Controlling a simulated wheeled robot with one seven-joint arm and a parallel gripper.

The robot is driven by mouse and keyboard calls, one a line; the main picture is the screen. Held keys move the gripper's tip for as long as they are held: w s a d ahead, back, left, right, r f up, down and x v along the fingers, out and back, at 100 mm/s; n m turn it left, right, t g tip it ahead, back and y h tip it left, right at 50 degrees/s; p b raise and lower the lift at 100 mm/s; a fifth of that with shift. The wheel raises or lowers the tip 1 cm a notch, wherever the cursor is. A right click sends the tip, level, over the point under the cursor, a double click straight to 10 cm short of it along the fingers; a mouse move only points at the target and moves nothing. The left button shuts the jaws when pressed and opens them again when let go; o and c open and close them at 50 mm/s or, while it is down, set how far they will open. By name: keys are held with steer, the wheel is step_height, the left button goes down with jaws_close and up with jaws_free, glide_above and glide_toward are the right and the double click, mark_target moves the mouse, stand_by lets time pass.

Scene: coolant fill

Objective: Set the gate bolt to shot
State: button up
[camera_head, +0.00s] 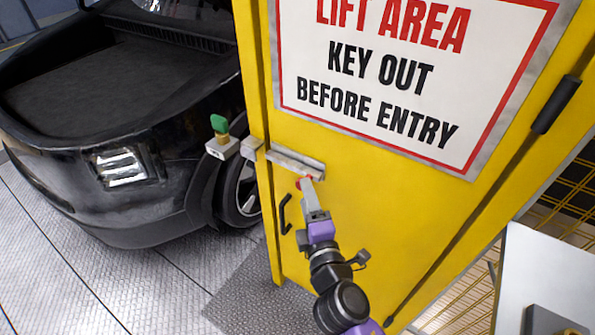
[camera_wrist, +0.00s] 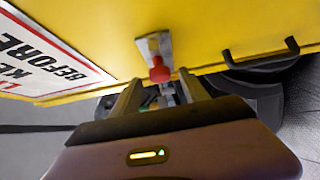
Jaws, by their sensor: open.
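The yellow gate (camera_head: 350,215) carries a grey metal bolt (camera_head: 296,162) near its left edge. A small grey block (camera_head: 251,146) sits just left of it on the yellow post; I cannot tell whether the bolt's bar reaches into it. The bolt's red knob (camera_head: 302,183) is at my gripper's tip. In the wrist view the red knob (camera_wrist: 159,72) stands out from the grey bolt plate (camera_wrist: 153,44). My gripper (camera_head: 309,189) is open, its two fingers on either side of the knob in the wrist view (camera_wrist: 161,80). I cannot tell whether they touch it.
A black handle (camera_head: 285,214) is on the gate below the bolt. A small box with a green knob (camera_head: 219,126) is to the left. A black car (camera_head: 110,120) stands behind on the left. A white sign (camera_head: 400,80) fills the gate's upper part. A grey panel (camera_head: 540,270) is at lower right.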

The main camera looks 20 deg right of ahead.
mark_target(298, 171)
steer(key=w, duration=0.2)
steer(key=w+p, duration=0.1)
steer(key=w, duration=0.2)
steer(key=w+d, duration=0.1)
steer(key=w, duration=0.1)
steer(key=shift+w, duration=0.15)
jaws_close()
stand_by(1.2)
